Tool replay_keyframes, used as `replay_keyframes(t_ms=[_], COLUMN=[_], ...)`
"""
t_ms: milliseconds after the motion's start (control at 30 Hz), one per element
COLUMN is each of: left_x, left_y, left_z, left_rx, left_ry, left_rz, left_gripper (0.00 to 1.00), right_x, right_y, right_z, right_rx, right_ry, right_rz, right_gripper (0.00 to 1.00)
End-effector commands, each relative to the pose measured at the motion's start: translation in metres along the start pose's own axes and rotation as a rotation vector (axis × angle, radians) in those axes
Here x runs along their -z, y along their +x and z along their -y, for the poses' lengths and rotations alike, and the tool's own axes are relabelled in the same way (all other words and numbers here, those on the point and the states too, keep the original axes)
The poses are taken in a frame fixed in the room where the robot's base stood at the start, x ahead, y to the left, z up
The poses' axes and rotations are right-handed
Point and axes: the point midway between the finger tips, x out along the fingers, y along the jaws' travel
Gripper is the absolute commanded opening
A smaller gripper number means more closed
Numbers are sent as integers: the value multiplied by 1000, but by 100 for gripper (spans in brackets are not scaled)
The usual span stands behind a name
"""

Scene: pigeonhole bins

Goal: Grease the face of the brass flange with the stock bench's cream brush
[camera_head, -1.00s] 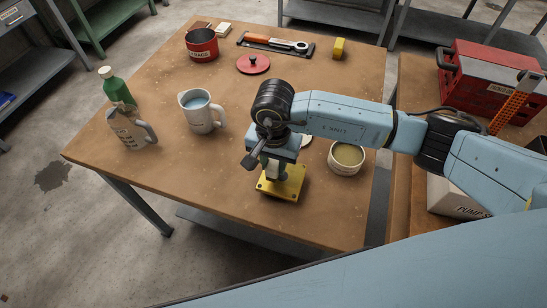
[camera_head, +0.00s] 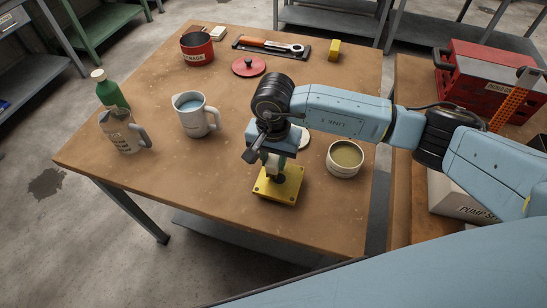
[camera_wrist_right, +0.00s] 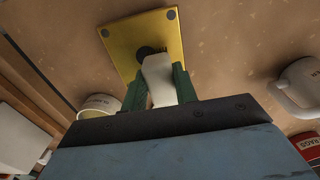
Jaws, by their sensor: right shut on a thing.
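The brass flange (camera_head: 278,187) is a square yellow plate with corner bolts, lying flat on the bench near its front edge. My right gripper (camera_head: 273,164) points down over it and is shut on the cream brush (camera_wrist_right: 158,75). In the right wrist view the brush sits between the green fingers (camera_wrist_right: 157,88), its end over the dark centre of the flange (camera_wrist_right: 150,22). I cannot tell whether the brush touches the face. A cream tub of olive-yellow grease (camera_head: 345,158) stands right of the flange. My left gripper is not in view.
A pale round thing (camera_head: 305,139) is partly hidden behind my gripper. The bench's front left is clear.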

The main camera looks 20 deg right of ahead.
Motion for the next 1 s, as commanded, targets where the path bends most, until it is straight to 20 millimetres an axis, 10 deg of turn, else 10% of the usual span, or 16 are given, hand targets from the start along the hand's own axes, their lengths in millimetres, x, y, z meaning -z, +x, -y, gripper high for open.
replay_keyframes(t_ms=[1000], left_x=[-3], left_y=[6], left_z=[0], left_rx=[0], left_ry=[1], left_rz=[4], left_gripper=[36], right_x=[-24], right_y=[10], right_z=[0], right_rx=[0], right_ry=[1], right_rz=[-1], right_gripper=[2])
